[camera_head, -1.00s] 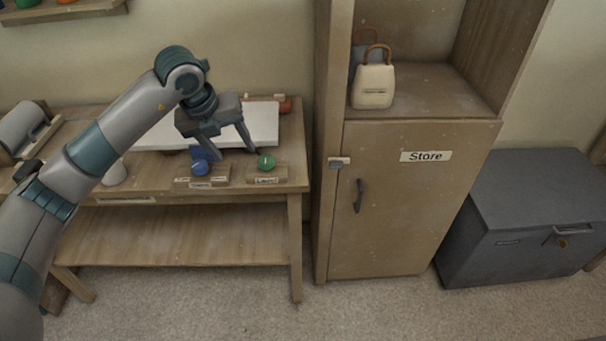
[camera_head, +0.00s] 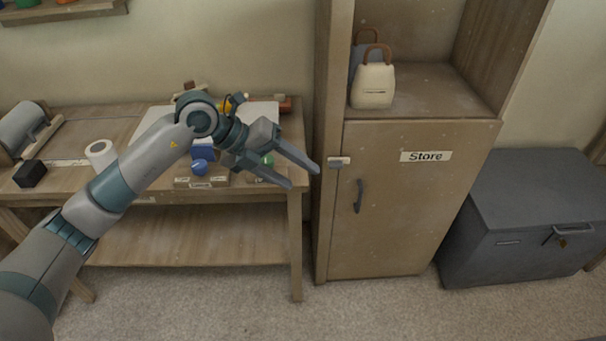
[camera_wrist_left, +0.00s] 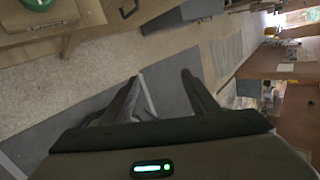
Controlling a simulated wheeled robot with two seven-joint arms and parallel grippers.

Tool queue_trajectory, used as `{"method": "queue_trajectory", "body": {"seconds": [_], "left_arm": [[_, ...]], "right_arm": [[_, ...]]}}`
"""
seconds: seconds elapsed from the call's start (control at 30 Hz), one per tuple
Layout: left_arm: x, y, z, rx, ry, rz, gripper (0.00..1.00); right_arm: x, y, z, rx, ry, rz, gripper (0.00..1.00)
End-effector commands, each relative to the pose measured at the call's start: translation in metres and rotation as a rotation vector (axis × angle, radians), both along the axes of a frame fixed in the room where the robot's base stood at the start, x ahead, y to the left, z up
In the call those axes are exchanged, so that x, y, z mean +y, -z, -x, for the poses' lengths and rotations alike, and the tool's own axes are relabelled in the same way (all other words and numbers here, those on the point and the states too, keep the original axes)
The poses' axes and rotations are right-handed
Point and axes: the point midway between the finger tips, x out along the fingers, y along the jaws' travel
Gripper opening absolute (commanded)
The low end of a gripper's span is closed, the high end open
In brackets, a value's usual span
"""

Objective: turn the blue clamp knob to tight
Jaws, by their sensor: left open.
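The blue clamp knob (camera_head: 200,167) sits at the front of the workbench in the head view, with a blue block (camera_head: 203,152) behind it and a labelled wooden base (camera_head: 196,183) under it. My left gripper (camera_head: 304,176) is open and empty. It is to the right of the blue knob, in front of the bench's right end, and its fingers point right and down. A green knob (camera_head: 267,159) is partly hidden behind the gripper. In the left wrist view the two fingers (camera_wrist_left: 160,90) stand apart over floor, and the blue knob does not show. My right gripper is not in view.
The workbench (camera_head: 130,181) also holds a white roll (camera_head: 101,154), a black block (camera_head: 30,173) and a white board (camera_head: 153,124). A wooden Store cupboard (camera_head: 405,220) stands just right of the gripper. A grey chest (camera_head: 525,215) is further right. The floor in front is clear.

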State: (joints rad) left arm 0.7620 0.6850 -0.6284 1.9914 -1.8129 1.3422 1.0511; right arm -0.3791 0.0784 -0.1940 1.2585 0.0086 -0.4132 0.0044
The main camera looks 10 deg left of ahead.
Motion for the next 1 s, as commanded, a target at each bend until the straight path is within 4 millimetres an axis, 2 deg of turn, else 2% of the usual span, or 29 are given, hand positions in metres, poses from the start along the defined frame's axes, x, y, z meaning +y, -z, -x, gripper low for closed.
{"method": "queue_trajectory", "body": {"seconds": [0.1,0.3,0.83,1.0], "left_arm": [[-0.012,-0.002,0.006,-0.002,0.021,0.052,0.55],[-0.022,-0.005,0.01,-0.007,0.037,0.098,0.55],[-0.024,-0.006,0.011,-0.007,0.038,0.105,0.55],[-0.028,-0.001,0.01,0.018,0.039,0.145,0.55]], "right_arm": [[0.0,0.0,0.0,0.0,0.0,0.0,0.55],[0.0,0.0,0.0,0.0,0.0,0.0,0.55],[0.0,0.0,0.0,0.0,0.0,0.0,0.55],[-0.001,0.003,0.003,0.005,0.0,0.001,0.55]]}}
